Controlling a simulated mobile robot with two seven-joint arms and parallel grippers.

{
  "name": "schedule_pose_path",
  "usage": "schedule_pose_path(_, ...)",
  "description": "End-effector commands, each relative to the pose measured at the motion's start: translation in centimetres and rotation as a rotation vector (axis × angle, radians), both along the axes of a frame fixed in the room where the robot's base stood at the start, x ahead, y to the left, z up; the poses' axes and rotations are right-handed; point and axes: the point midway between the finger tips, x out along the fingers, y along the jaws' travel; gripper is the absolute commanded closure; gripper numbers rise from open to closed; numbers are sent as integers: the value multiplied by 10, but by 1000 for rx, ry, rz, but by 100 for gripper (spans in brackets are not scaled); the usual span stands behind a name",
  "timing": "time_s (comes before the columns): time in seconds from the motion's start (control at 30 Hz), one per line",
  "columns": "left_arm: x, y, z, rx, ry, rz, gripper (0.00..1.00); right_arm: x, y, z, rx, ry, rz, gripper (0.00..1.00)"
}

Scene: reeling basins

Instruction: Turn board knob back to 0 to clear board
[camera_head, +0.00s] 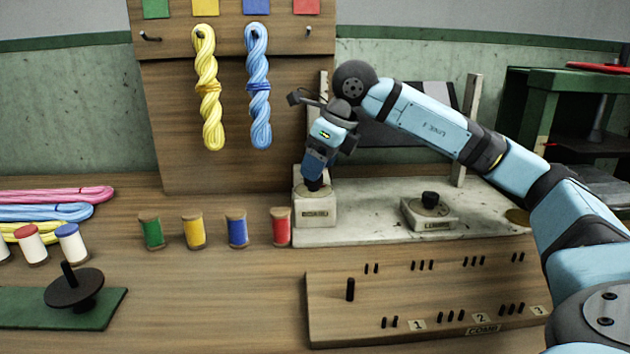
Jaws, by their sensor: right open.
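The board knob's pale block (317,207) stands at the left end of a light slab, with a small label on its front that seems to read BOARD. My right gripper (314,184) points down right over the top of this block, at the dark knob. The fingers hide most of the knob, so its pointer and scale do not show. I cannot tell whether the fingers touch it. The right gripper is open. A dark board (408,118) stands behind my right arm, partly hidden by it. My left gripper is not in view.
A second knob (430,199) on a pale block sits further right on the slab (370,225). Red (281,227), blue, yellow and green spools stand left of the block. A wooden peg board (400,290) lies in front. Yellow (208,90) and blue skeins hang behind.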

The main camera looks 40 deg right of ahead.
Motion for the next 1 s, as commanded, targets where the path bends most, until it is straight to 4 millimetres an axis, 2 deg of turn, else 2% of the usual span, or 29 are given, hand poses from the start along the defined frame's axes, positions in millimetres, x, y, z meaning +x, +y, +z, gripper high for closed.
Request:
schedule_pose_path(0.03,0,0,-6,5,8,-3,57,2,1,-9,0,2,0,36)
schedule_pose_path(0.2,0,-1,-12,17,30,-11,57,8,3,-20,0,0,-1,36)
schedule_pose_path(0.53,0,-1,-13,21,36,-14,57,9,3,-22,0,0,-1,36)
schedule_pose_path(0.73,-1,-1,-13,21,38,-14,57,9,3,-22,0,0,-1,82)
schedule_pose_path(0.77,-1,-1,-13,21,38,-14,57,9,3,-22,0,0,-1,84)
schedule_pose_path(1.0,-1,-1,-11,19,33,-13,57,9,3,-21,0,1,13,84)
